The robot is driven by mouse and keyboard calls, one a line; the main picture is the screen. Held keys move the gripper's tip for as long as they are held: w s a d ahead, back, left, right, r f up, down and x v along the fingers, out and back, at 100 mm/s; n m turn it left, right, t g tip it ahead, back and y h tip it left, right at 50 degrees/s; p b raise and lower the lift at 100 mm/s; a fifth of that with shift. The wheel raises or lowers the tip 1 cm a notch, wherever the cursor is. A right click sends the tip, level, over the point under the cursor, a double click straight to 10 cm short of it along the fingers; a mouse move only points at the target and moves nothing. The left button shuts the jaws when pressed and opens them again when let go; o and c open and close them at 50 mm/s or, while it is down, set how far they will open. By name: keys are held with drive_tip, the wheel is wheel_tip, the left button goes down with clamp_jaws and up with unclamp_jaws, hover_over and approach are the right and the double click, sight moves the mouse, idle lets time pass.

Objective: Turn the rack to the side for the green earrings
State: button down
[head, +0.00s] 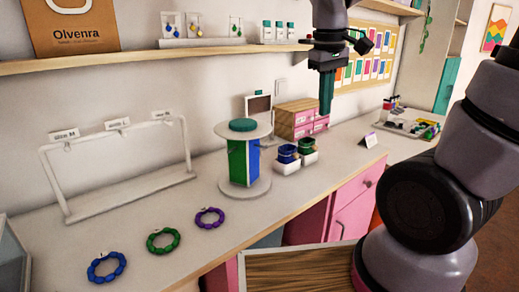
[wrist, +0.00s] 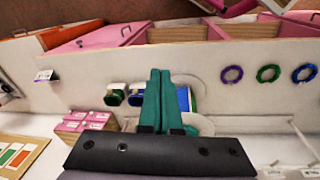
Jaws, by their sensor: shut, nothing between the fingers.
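The rotating rack stands upright on the counter in the head view, with a round base (head: 246,187), a pale top disc and a teal knob (head: 243,125). Its left visible side (head: 237,162) is green and its right visible side (head: 254,160) is blue. In the wrist view the rack's blue side (wrist: 193,98) shows partly behind my fingers. My gripper (head: 326,108) has teal fingers, shut and empty, pointing down above the counter, right of the rack and apart from it. The fingers also show in the wrist view (wrist: 154,75). Small green earrings (head: 236,26) hang on the shelf stand.
A white bar stand (head: 120,165) is at left. Blue (head: 106,267), green (head: 163,240) and purple (head: 210,217) bead rings lie in front. A shelf (head: 160,55) runs above.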

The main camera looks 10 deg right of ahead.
drive_tip(key=w+a+f+n+g+h, duration=0.1)
drive_tip(key=w+a+f+n+h, duration=0.2)
drive_tip(key=a+f+n+h, duration=0.3)
drive_tip(key=n+t+h, duration=0.5)
drive_tip(key=n+t, duration=0.6)
drive_tip(key=n, duration=0.5)
approach(266, 147)
drive_tip(key=shift+y, duration=0.3)
drive_tip(key=x, duration=0.6)
drive_tip(key=shift+w+d+r, duration=0.1)
drive_tip(key=shift+w+d, duration=0.15)
drive_tip(key=shift+d, duration=0.1)
